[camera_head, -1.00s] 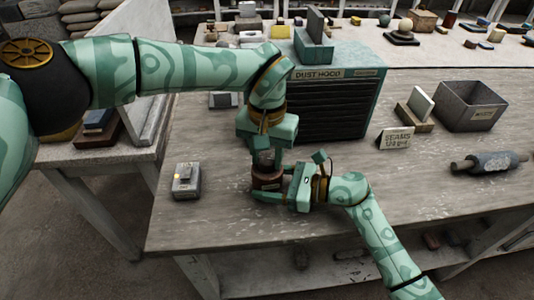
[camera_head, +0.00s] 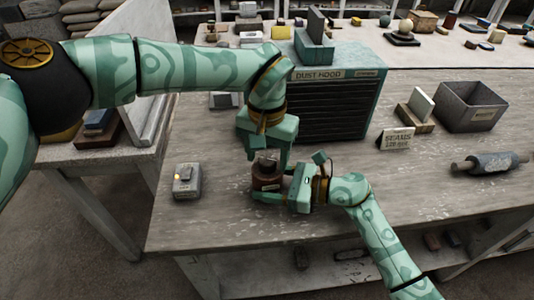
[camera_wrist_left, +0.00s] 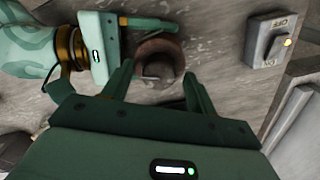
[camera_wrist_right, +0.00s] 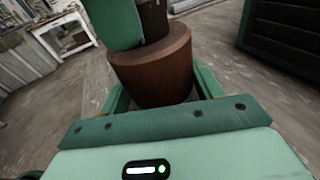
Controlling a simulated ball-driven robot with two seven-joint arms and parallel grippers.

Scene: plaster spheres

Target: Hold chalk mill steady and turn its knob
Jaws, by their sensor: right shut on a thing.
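The chalk mill is a reddish-brown round body (camera_head: 266,183) with a dark knob (camera_head: 265,164) on top, upright on the worktable. My right gripper (camera_head: 268,192) is shut on the body from the right; the right wrist view shows the brown body (camera_wrist_right: 158,72) between its fingers. My left gripper (camera_head: 268,152) points down over the mill. In the left wrist view its fingers (camera_wrist_left: 158,82) are spread apart, with the knob (camera_wrist_left: 158,71) between and beyond them and gaps on both sides. My left gripper partly hides the knob in the right wrist view.
A grey switch box (camera_head: 187,181) with a lit lamp stands left of the mill. The dust hood (camera_head: 325,105) stands close behind. A small sign (camera_head: 396,139), a grey bin (camera_head: 471,107) and a roller (camera_head: 490,162) are to the right. The table's front edge is near the mill.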

